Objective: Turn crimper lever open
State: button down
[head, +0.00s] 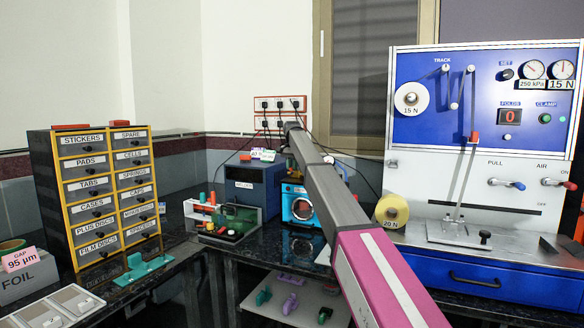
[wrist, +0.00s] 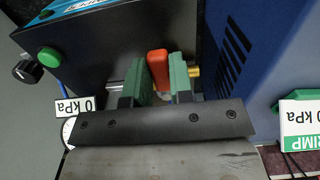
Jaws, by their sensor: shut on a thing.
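In the wrist view, an orange-red lever (wrist: 157,65) stands between the green fingertips of my gripper (wrist: 160,82). The fingers are shut on the lever, one on each side of it. The lever's lower end is hidden by the fingers. A brass-coloured stub (wrist: 194,75) shows just right of the right finger. The crimper's dark body (wrist: 110,50) lies beyond the gripper, with a green button (wrist: 49,57) and a black knob (wrist: 27,72). In the head view my arm reaches to the back bench, and its fingertips cannot be made out.
In the wrist view a blue housing (wrist: 225,60) rises close on the right, with a CRIMP sign (wrist: 300,130) beside it. A 0 kPa tag (wrist: 75,105) is at left. In the head view, the drawer cabinet (head: 53,200) stands left and the blue-and-white machine (head: 430,180) right.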

jog(key=shift+d+n, duration=0.1)
jog(key=shift+n, duration=0.2)
jog(key=d+n, duration=0.1)
jog(key=n, duration=0.1)
jog(key=shift+s+d+n, duration=0.15)
jog(key=shift+n, duration=0.25)
jog(key=d+n, duration=0.1)
jog(key=n, duration=0.3)
jog(key=shift+d, duration=0.4)
jog(key=n, duration=0.1)
jog(key=w+d+n, duration=0.1)
jog(key=n, duration=0.3)
jog(key=shift+w+d, duration=0.15)
jog(key=shift+d, duration=0.2)
jog(key=shift+w+d+n, duration=0.25)
jog(key=shift+w+n, duration=0.1)
jog(key=shift+n, duration=0.7)
jog(key=shift+w+d+n, duration=0.25)
jog(key=shift+w+n, duration=0.1)
jog(key=shift+n, duration=0.7)
jog(key=c, duration=1)
grip_release()
